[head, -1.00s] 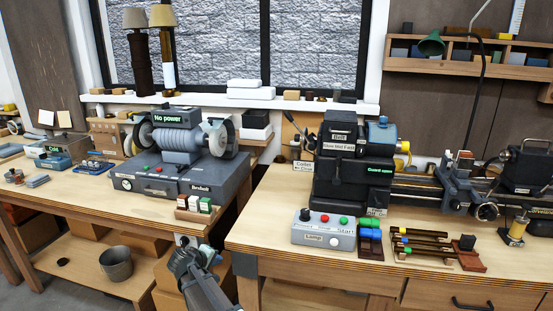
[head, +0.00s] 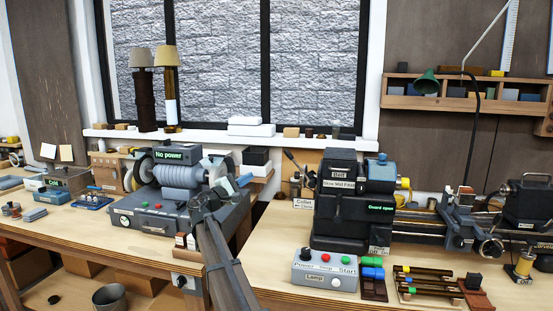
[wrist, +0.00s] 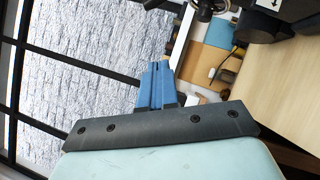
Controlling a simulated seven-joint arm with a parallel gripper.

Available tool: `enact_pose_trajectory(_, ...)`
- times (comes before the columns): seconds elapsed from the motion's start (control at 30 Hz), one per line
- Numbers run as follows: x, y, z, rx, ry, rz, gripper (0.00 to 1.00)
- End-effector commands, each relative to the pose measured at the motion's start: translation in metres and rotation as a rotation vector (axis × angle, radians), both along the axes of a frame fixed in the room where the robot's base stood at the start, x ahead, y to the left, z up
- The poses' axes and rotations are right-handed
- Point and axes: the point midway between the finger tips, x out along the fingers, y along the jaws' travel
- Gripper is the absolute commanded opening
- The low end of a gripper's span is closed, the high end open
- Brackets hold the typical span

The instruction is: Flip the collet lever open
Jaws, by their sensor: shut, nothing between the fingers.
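The collet lever (head: 293,160) is a thin rod with a dark knob, leaning up to the left beside the dark lathe headstock (head: 337,200). A white sign reading "Collet" and "Close" with an arrow (head: 302,201) stands just below it. My gripper (head: 242,182) is left of the lever and apart from it, in front of the grey grinder. In the wrist view its blue fingers (wrist: 156,84) are together with nothing between them. Dark rounded parts at the top edge of that view may belong to the lever; I cannot tell.
The control box with Start button (head: 325,268) sits on the bench before the lathe. The grinder (head: 180,195) with a "No power" sign stands on the left bench. Window sill items (head: 250,128) lie behind. There is a gap between the two benches.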

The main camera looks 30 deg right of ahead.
Motion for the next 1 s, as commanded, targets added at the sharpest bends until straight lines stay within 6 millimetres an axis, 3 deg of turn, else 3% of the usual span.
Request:
enact_pose_trajectory(0.13, -0.001, -0.005, 0.013, -0.035, 0.012, -0.021, 0.00)
enact_pose_trajectory(0.57, 0.000, -0.008, 0.014, -0.037, 0.012, -0.022, 0.00)
enact_pose_trajectory(0.77, 0.006, -0.029, 0.020, -0.036, 0.011, -0.023, 0.00)
enact_pose_trajectory(1.0, 0.016, -0.068, 0.032, -0.036, 0.011, -0.023, 0.00)
